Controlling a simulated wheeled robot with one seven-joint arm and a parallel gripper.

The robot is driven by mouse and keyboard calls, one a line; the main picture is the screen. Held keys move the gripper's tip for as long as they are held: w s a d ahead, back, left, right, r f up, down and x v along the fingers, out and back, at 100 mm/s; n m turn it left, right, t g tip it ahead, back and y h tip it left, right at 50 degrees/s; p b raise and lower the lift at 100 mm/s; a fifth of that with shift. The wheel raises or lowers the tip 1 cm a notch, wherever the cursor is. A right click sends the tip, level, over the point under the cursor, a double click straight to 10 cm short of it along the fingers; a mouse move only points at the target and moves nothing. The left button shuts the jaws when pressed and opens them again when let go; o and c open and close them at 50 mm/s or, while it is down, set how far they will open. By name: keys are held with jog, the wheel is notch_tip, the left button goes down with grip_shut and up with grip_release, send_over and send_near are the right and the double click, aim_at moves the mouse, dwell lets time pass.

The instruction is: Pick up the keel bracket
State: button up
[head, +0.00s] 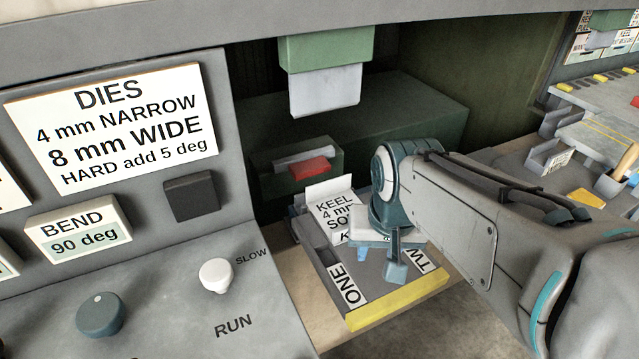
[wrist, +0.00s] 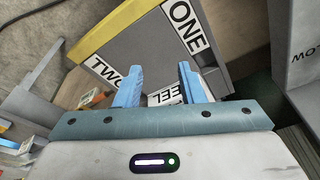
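My gripper (head: 379,262) hangs over a grey tray (head: 400,303) with a yellow front edge and the labels ONE and TWO. In the wrist view, its two blue fingers are apart (wrist: 158,72), with the grey tray floor and part of a KEEL label (wrist: 165,96) showing between them. I see nothing held. I cannot make out the keel bracket for certain in either view; my gripper and wrist hide part of the tray.
A green press with a pale upper die (head: 325,90) overhangs behind the tray. Below it is a lower block with a red piece (head: 309,168). A control panel with a white knob (head: 215,275) stands close at left. Small bins and a yellow piece (head: 587,197) lie at right.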

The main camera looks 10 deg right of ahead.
jog(key=w+r+m+g, duration=0.3)
jog(key=w+r+m, duration=0.4)
jog(key=w+m, duration=0.5)
notch_tip(320, 180, down, 8)
jog(key=shift+s+d, duration=0.1)
jog(key=shift+s, duration=0.05)
jog(key=shift+w+f, duration=0.15)
jog(key=shift+f, duration=1.3)
jog(key=shift+w+f, duration=0.15)
jog(key=shift+f, duration=1.3)
grip_shut()
